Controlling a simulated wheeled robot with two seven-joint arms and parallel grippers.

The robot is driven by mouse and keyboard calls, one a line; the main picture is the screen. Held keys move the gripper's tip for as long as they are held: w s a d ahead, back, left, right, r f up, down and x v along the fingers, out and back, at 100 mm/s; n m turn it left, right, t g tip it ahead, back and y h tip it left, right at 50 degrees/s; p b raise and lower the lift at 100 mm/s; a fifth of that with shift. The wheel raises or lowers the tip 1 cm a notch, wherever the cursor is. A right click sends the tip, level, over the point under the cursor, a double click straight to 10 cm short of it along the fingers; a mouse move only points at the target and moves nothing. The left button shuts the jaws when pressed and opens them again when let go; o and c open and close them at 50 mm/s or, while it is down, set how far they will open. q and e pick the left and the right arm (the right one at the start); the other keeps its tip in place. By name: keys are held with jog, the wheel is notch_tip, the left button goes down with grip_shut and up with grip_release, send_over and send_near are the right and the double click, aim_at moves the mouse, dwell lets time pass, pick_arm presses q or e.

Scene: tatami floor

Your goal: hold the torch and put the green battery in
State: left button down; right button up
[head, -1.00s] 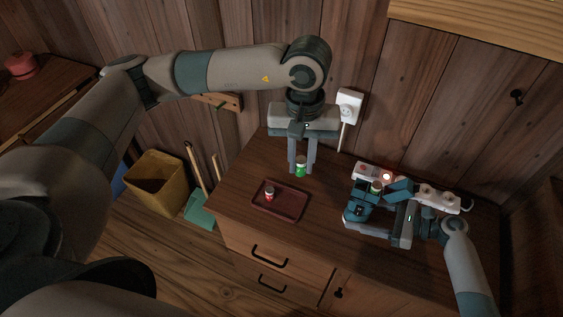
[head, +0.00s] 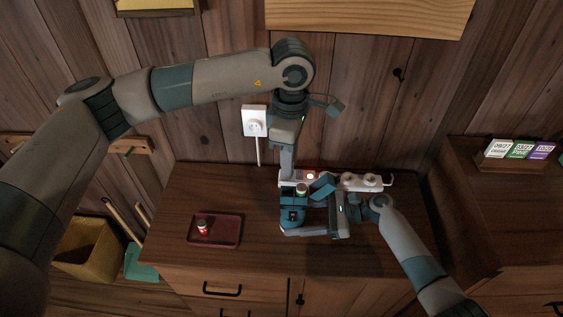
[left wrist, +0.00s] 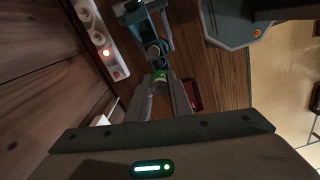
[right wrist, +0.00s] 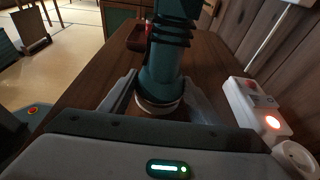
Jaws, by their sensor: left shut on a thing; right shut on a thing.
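The green battery (left wrist: 160,76) is between the fingertips of my left gripper (left wrist: 162,84), which is shut on it close to the torch. In the head view my left gripper (head: 289,178) points down beside the torch (head: 292,216). A small green piece with a pale top (head: 302,189) shows there; I cannot tell if it is the held battery. The teal torch stands upright in the right wrist view (right wrist: 168,65), with my right gripper (right wrist: 160,100) shut around its lower part. The torch's opening is hidden, and I cannot tell whether battery and torch touch.
A red battery (head: 202,227) stands on a dark red tray (head: 228,242) at the cabinet's left. A white power strip (head: 350,180) with a lit red switch lies behind the torch. The cabinet top between tray and torch is clear.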

pick_arm(q)
jog(key=shift+f, duration=0.1)
dwell(0.3)
jog(key=shift+f, duration=3)
jog(key=shift+f, duration=0.85)
jog(key=c, duration=1.5)
grip_release()
jog(key=shift+r, duration=0.1)
notch_tip(320, 180, up, 12)
jog(key=shift+f, duration=0.1)
